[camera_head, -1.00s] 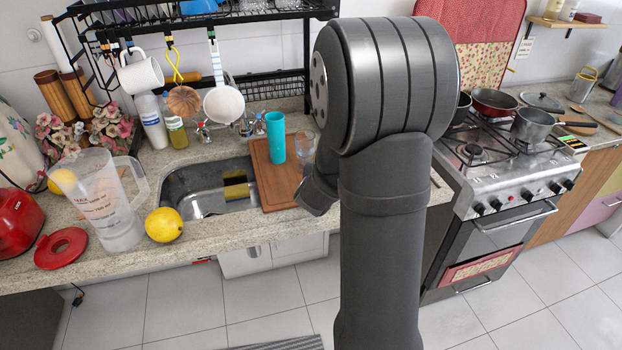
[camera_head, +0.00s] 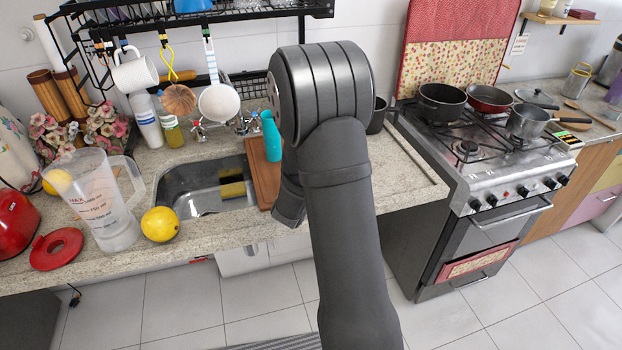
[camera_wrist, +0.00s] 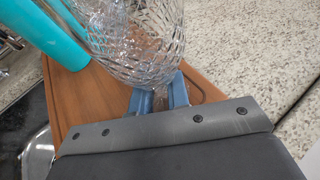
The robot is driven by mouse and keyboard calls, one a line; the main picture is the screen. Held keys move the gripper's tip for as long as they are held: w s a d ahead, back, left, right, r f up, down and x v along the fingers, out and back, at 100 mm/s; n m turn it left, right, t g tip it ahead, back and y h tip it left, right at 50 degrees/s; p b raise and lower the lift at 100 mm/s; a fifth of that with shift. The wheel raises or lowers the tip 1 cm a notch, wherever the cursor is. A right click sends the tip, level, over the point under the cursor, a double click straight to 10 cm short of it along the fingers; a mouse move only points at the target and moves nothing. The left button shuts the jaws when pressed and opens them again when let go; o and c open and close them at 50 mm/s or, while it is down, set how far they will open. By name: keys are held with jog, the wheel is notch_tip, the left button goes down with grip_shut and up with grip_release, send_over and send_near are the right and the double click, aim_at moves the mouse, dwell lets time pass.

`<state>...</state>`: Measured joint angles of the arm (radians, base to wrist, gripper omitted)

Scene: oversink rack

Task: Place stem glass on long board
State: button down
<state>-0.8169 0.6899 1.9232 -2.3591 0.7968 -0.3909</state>
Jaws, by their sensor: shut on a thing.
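The stem glass (camera_wrist: 130,40) is clear with a cut pattern and fills the upper middle of the wrist view. My gripper (camera_wrist: 158,98) is shut on its lower part, with a blue finger on either side. The long board (camera_wrist: 200,88) is brown wood and lies below the glass; whether they touch I cannot tell. The board also shows in the head view (camera_head: 262,185), partly covered by my arm. My arm hides the glass and fingers in the head view.
A teal cup (camera_head: 271,137) stands on the board, left of the glass in the wrist view (camera_wrist: 42,35). The sink (camera_head: 200,190) with a yellow sponge is left of the board. Counter (camera_head: 405,180) right of my arm is clear, up to the stove (camera_head: 480,165).

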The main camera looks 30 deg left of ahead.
jog(key=c, duration=1.8)
grip_release()
jog(key=shift+f, duration=0.15)
jog(key=o, duration=0.4)
jog(key=shift+s+r, duration=0.15)
jog(key=shift+r, duration=0.1)
jog(key=v, duration=1.1)
jog(key=shift+s+d+r, duration=0.15)
jog(key=shift+s+d, duration=0.05)
jog(key=shift+s, duration=0.15)
jog(key=shift+w, duration=0.15)
